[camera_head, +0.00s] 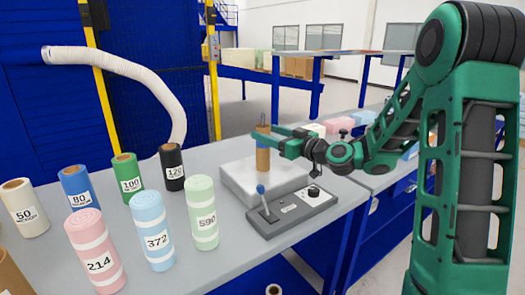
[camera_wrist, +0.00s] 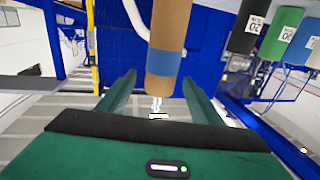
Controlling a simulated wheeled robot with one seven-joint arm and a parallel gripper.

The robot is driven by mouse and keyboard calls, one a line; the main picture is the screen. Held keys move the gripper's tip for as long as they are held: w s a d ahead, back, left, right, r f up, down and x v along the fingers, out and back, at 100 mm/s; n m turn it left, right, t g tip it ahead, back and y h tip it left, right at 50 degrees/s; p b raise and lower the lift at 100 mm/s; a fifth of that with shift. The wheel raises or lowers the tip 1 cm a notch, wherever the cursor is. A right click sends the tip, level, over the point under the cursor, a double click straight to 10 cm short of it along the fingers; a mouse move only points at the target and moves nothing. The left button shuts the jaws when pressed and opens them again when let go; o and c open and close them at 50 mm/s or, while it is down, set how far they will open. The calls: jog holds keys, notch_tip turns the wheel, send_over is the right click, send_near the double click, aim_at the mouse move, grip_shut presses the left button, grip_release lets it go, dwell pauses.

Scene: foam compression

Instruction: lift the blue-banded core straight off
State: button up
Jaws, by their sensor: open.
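The blue-banded core (camera_head: 263,160) is a brown tube standing upright on a light grey block (camera_head: 236,185), with its blue band near the top and a thin metal rod rising above it. In the wrist view the core (camera_wrist: 168,30) lies between my two fingers (camera_wrist: 160,80), with a gap on each side. The wrist picture appears inverted, with the blue band near the core's lower end there. The far fingertip is partly hidden in the head view.
A control box (camera_head: 292,212) with a blue-knobbed lever stands in front of the block. Several numbered rolls, including the green 590 roll (camera_head: 202,213) and black 120 roll (camera_head: 172,168), stand to the left. A white hose (camera_head: 150,85) hangs behind. Coloured blocks (camera_head: 340,123) lie at the right.

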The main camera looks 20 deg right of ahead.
jog(key=shift+x, duration=1.45)
jog(key=shift+c, duration=0.3)
jog(key=c, duration=1.4)
jog(key=shift+o, duration=0.2)
